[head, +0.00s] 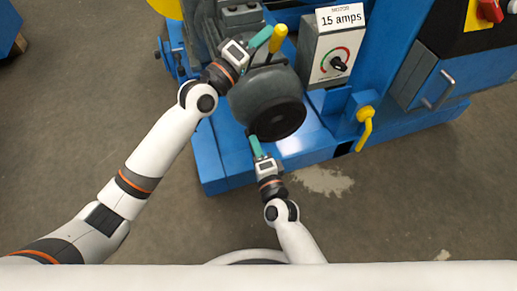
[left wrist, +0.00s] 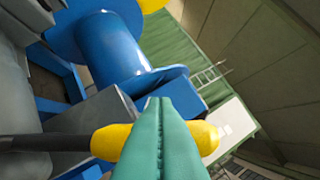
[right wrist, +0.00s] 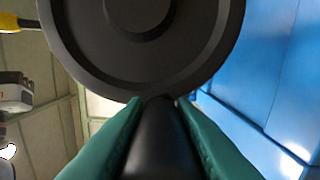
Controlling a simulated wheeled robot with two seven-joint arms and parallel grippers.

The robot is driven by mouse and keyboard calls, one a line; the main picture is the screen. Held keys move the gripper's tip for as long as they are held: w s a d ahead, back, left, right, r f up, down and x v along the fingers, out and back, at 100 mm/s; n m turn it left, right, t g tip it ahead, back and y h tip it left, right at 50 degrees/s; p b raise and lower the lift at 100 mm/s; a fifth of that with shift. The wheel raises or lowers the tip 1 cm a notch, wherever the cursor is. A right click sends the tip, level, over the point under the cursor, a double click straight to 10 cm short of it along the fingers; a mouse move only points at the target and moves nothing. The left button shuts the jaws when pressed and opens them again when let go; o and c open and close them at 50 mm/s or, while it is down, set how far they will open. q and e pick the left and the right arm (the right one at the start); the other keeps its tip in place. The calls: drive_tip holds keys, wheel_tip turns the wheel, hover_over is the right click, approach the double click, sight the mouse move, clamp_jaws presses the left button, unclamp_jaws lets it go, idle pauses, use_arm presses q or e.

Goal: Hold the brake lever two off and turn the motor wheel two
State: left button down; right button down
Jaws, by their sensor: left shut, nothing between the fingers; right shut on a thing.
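The brake lever has a yellow handle (head: 278,38) on a dark rod. In the left wrist view, the yellow handle (left wrist: 205,138) lies crosswise behind my left fingers. My left gripper (head: 262,37) is shut with nothing between its fingers, against or just in front of the handle; contact is unclear. The motor wheel (head: 276,118) is a black disc on the front of the grey motor (head: 258,90). My right gripper (head: 253,139) is at its lower left rim. In the right wrist view, the green fingers are shut on the wheel's black handle (right wrist: 158,140), below the disc (right wrist: 140,45).
A grey box (head: 330,50) with a dial and a "15 amps" label stands right of the motor. A second yellow handle (head: 365,130) sticks out of the blue frame (head: 310,145) at the right. A blue drum (left wrist: 110,45) shows behind the lever. Open floor lies at the left.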

drive_tip(key=shift+a+r+m, duration=0.15)
drive_tip(key=shift+r+m, duration=0.4)
drive_tip(key=shift+m, duration=0.25)
drive_tip(key=c, duration=1.2)
unclamp_jaws()
drive_tip(key=shift+s, duration=0.15)
drive_tip(key=v, duration=1.1)
drive_tip(key=shift+s, duration=0.35)
drive_tip(key=shift+r, duration=0.1)
